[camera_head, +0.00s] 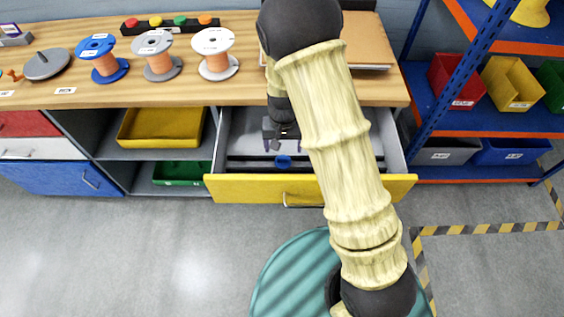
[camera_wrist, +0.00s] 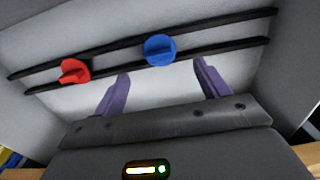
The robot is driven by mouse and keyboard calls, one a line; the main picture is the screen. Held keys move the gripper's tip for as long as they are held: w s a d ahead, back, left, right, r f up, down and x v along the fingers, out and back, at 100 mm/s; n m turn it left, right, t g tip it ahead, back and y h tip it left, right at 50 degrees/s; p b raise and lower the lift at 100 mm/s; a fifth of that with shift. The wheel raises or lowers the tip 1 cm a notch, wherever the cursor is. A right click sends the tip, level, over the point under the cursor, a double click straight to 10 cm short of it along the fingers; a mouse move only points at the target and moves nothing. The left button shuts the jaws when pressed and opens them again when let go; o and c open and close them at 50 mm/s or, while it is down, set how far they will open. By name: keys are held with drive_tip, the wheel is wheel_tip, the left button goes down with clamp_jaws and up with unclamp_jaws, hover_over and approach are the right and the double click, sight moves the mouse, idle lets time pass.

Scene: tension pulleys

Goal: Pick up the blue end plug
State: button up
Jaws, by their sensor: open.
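The blue end plug (camera_wrist: 160,49) sits at two black rails inside the open drawer, right of a red plug (camera_wrist: 74,71) in the wrist view. In the head view the blue plug (camera_head: 283,161) shows in the drawer just below my gripper in the picture. My gripper (camera_head: 280,144) is over the drawer. Its two purple fingers (camera_wrist: 162,86) are spread apart with nothing between them, and the blue plug appears beyond the fingertips. The red plug is not clear in the head view.
The yellow-fronted drawer (camera_head: 250,189) stands pulled out, with grey side walls close around my gripper. The wooden bench top (camera_head: 150,93) above carries several spools. A blue rack with bins (camera_head: 510,82) stands at right. The grey floor (camera_head: 170,260) at left is clear.

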sight(283, 157)
drive_tip(key=shift+f, duration=0.4)
drive_tip(key=f+b, duration=0.1)
drive_tip(key=f, duration=0.4)
drive_tip(key=shift+s+f, duration=0.15)
drive_tip(key=shift+s, duration=0.05)
idle(0.3)
drive_tip(key=c, duration=1.1)
